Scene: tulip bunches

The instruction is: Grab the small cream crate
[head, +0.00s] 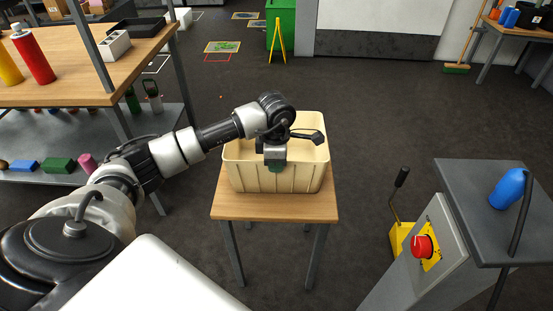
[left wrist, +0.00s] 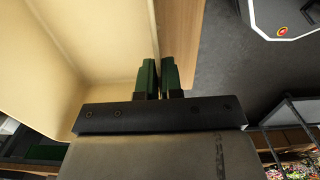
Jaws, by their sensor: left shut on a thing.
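The small cream crate (head: 308,178) stands on a small wooden table (head: 235,208) in the middle of the head view. It is upright with an open top and ribbed sides. My left gripper (head: 276,166) reaches down over its near wall and is shut on that wall, near the middle of the rim. In the left wrist view the two green fingers (left wrist: 161,78) sit on either side of the crate's wall, with the crate's inside (left wrist: 100,35) to the left. The gripper and forearm hide part of the crate's inside. My right gripper is not in view.
A wooden workbench (head: 60,65) with bottles and a white box stands at the left. A grey console (head: 440,225) with a red button and a yellow box with a lever (head: 400,238) are at the right. The dark floor behind the small table is mostly clear.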

